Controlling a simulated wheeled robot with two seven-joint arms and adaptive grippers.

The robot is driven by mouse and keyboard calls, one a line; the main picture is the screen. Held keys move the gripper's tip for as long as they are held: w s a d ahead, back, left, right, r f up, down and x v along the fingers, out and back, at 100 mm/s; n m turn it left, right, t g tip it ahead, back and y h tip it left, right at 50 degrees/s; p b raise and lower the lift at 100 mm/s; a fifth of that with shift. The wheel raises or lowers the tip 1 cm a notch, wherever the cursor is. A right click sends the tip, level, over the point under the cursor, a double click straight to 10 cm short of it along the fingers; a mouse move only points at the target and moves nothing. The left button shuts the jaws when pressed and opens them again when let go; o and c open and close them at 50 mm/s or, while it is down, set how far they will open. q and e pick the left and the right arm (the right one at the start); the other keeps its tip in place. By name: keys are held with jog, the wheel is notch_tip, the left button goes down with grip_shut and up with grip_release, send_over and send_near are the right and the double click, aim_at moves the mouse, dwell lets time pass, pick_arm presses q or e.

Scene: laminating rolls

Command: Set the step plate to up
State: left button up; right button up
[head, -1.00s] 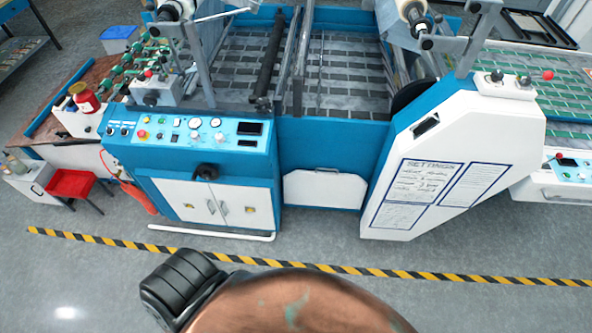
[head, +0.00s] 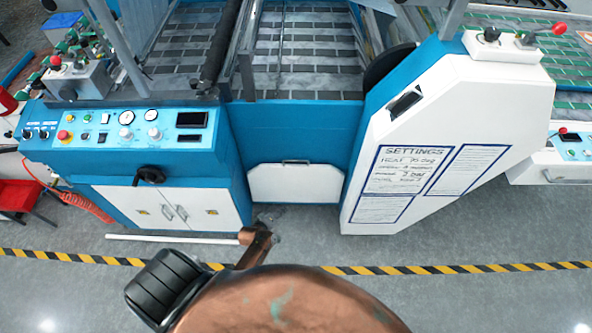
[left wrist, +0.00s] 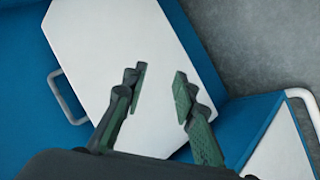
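A white panel (head: 296,183) with a grey handle on its top edge sits low on the blue front of the machine, near upright and flat against it. It looks like the step plate, but no label shows this. It also fills the middle of the left wrist view (left wrist: 120,45), its handle at the left. My left gripper (head: 268,220) is in front of the panel's lower left corner. In the left wrist view its two green-padded fingers (left wrist: 160,78) are apart and empty, over the panel. I cannot tell the distance between them. My right gripper is not in view.
A white cabinet (head: 130,205) with a white floor-level rail (head: 170,238) stands left of the panel. A white housing with a settings sheet (head: 400,175) juts out at the right. Grey floor with a yellow-black stripe (head: 450,269) lies in front.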

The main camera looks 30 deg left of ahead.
pick_arm(q)
jog(key=w+a+r+n+t+b, duration=0.35)
jog(key=w+r, duration=0.25)
jog(key=w, duration=0.3)
notch_tip(320, 180, up, 5)
jog(key=n+t+y+b, duration=0.1)
jog(key=n+b, duration=0.3)
jog(key=b, duration=0.1)
send_over(292, 172)
jog(key=shift+f, duration=0.2)
jog(key=c, duration=0.6)
grip_shut()
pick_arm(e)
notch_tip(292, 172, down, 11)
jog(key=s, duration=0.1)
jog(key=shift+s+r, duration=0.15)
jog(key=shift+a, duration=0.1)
